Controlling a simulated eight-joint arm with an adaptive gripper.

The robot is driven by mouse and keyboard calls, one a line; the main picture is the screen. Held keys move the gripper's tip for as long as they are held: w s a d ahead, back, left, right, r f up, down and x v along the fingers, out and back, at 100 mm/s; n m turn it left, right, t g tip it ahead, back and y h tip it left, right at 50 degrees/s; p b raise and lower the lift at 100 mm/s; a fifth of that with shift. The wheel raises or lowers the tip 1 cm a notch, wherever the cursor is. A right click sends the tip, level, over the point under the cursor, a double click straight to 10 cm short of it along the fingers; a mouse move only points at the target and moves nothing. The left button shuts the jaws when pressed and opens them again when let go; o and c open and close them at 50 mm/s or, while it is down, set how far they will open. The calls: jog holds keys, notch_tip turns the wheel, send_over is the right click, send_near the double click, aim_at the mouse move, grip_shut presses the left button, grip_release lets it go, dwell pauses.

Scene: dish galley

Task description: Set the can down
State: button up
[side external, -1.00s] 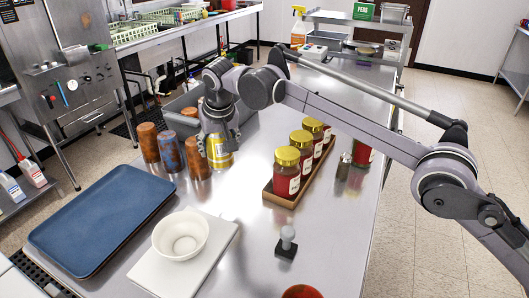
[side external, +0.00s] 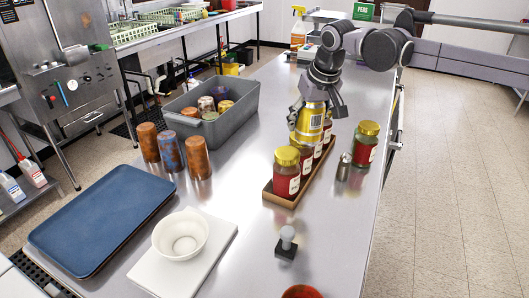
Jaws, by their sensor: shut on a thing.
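The yellow can (side external: 308,122) with a white label is between the fingers of my gripper (side external: 315,106). My gripper points down and is shut on the can. The can shows in front of, or above, the back part of a brown tray (side external: 285,200) of red jars with yellow lids; I cannot tell whether it touches anything below. The nearest jar (side external: 287,172) in the tray is in full view. The can and my gripper partly hide the jars behind.
A single red jar (side external: 366,145) and a small shaker (side external: 344,167) stand right of the tray. Several rusty tumblers (side external: 171,153) stand at left, before a grey bin (side external: 240,110). A blue tray (side external: 100,220) and white bowl (side external: 181,235) lie nearer. The steel table (side external: 235,190) is clear in the middle.

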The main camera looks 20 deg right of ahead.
jog(key=s+d+f, duration=0.2)
jog(key=s+d, duration=0.5)
jog(key=s, duration=0.1)
jog(key=s+d+f, duration=0.3)
jog(key=s+d, duration=0.4)
jog(key=s, duration=0.1)
jog(key=w+a+f, duration=0.1)
jog(key=a+f, duration=0.1)
jog(key=a, duration=0.1)
jog(key=w+a+f, duration=0.1)
jog(key=a+f, duration=0.1)
jog(key=a, duration=0.2)
jog(key=w+a+f, duration=0.1)
jog(key=a+f, duration=0.1)
jog(key=a, duration=0.1)
jog(key=shift+w+a+f, duration=0.1)
jog(key=shift+a+f, duration=0.15)
jog(key=shift+a, duration=0.15)
jog(key=shift+f, duration=2)
jog(key=shift+f, duration=0.15)
jog(key=o, duration=1.5)
